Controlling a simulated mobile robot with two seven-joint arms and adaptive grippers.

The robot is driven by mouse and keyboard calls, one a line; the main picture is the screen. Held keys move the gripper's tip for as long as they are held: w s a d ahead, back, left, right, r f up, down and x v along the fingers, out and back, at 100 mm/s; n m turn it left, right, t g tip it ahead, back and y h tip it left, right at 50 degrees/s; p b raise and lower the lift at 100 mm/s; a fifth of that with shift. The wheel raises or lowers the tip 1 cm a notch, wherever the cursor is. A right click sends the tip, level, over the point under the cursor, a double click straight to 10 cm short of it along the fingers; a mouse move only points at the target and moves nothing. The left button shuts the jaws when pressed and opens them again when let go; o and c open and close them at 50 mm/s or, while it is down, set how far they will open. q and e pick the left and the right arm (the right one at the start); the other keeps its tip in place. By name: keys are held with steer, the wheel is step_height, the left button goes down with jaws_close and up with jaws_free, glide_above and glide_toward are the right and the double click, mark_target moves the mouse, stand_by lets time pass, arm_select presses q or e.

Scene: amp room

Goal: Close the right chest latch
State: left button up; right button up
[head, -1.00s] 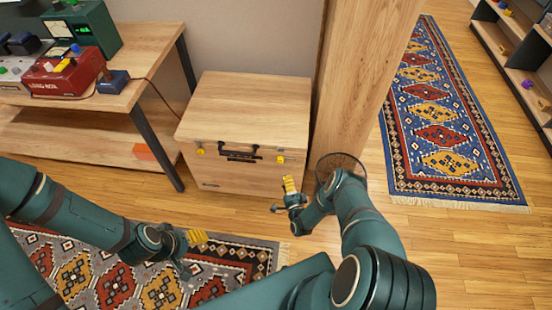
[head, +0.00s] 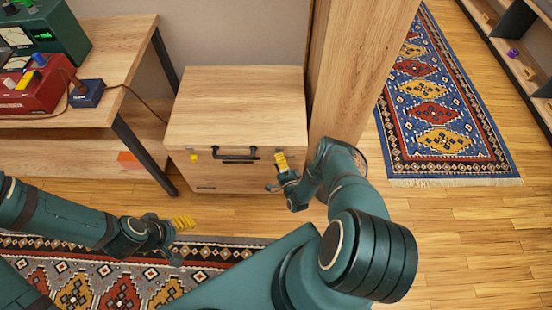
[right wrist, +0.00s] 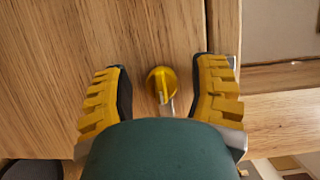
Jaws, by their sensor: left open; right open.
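The wooden chest (head: 240,105) has its lid down, with a black handle (head: 238,155) on its front. The left latch's yellow knob (head: 194,157) shows in the head view. My right gripper (head: 279,174) is at the chest's right front and hides the right latch there. In the right wrist view the right latch's yellow knob (right wrist: 159,78) lies between the open fingers (right wrist: 160,66), with a gap on each side. A small metal piece shows below the knob. My left gripper (head: 181,239) is open and empty over the patterned rug, away from the chest.
A wooden bench (head: 95,105) with electronic boxes stands left of the chest. A wooden pillar (head: 362,75) stands just right of it, close to my right arm. A blue rug (head: 440,110) lies at right.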

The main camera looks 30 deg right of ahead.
steer(key=shift+s, duration=0.1)
steer(key=shift+c, duration=1)
jaws_close()
